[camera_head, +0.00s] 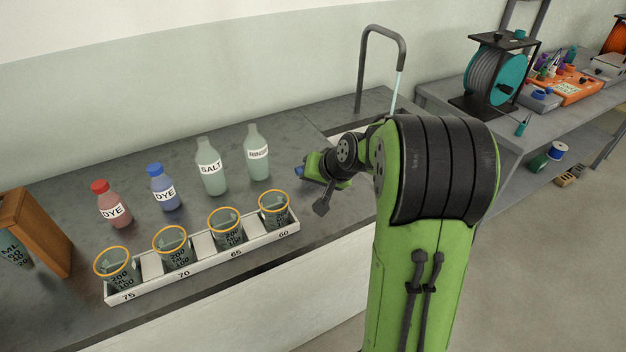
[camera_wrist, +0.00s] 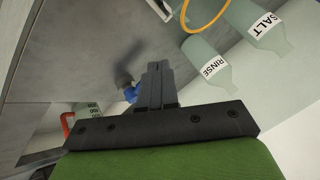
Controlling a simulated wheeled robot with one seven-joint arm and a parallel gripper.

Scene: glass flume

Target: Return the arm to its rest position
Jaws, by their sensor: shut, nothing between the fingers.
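My gripper (camera_wrist: 157,68) shows in the wrist view with its two dark fingers together and nothing held between them. A small blue object (camera_wrist: 130,93) with a grey end shows beside the fingers; whether they touch it I cannot tell. In the head view my green arm (camera_head: 440,170) is bent over, with its wrist low over the bench, right of the rack and the rinse bottle. The fingers themselves are hard to make out there.
A white rack (camera_head: 213,260) holds several orange-rimmed beakers along the bench front. The rinse bottle (camera_head: 257,155), salt bottle (camera_head: 210,168), blue dye bottle (camera_head: 164,188) and red dye bottle (camera_head: 112,205) stand behind it. A grey bent pipe (camera_head: 360,70) rises behind my arm.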

